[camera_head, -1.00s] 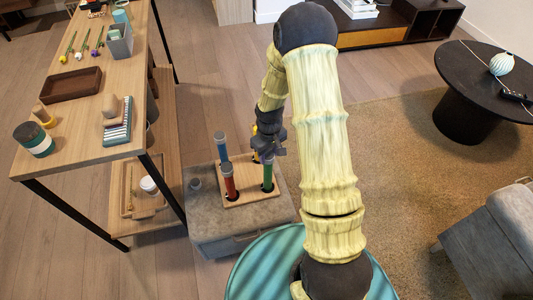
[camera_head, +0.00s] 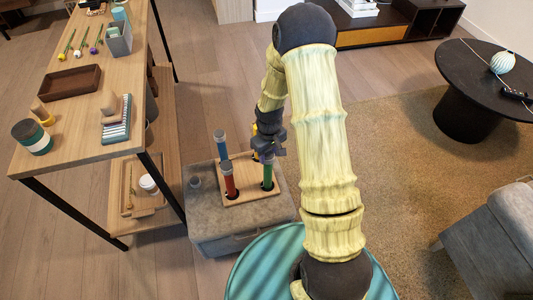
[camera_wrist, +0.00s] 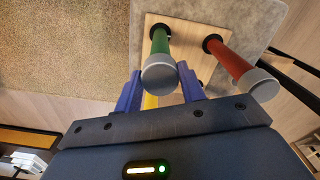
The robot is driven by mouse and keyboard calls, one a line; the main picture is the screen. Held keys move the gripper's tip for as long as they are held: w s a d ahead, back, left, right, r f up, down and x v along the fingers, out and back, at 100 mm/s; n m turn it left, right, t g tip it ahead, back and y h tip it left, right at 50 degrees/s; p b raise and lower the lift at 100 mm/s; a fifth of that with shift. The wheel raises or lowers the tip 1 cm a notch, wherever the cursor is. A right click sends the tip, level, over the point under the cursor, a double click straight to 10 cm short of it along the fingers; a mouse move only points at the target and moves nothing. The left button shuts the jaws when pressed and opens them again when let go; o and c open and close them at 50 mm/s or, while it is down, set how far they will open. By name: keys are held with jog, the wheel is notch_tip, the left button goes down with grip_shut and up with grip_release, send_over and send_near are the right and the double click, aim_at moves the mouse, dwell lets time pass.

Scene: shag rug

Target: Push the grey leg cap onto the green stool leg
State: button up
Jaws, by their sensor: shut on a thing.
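The upturned stool is a wooden board (camera_head: 240,198) with coloured legs standing up. The green leg (camera_head: 268,178) is at its right and also shows in the wrist view (camera_wrist: 160,42). My gripper (camera_wrist: 159,88) has blue fingers on either side of the grey leg cap (camera_wrist: 158,78) and is shut on it. The cap covers the end of the green leg in line with it; how deep it sits cannot be told. In the head view my gripper (camera_head: 268,152) is at the green leg's top and hides the cap.
The red leg (camera_head: 230,184) and blue leg (camera_head: 222,148) stand close by with grey ends. A yellow leg (camera_wrist: 150,102) shows partly behind my gripper. The stool rests on a grey ottoman (camera_head: 215,225), where a small grey cylinder (camera_head: 195,183) stands. A wooden table (camera_head: 90,120) is at left.

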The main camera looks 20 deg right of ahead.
jog(key=shift+f+b, duration=0.3)
jog(key=shift+f, duration=0.15)
dwell(0.3)
jog(key=o, duration=1)
jog(key=shift+r, duration=0.15)
notch_tip(320, 180, up, 17)
jog(key=p, duration=0.3)
jog(key=shift+r, duration=0.15)
jog(key=shift+s+a, duration=0.1)
jog(key=shift+s, duration=0.05)
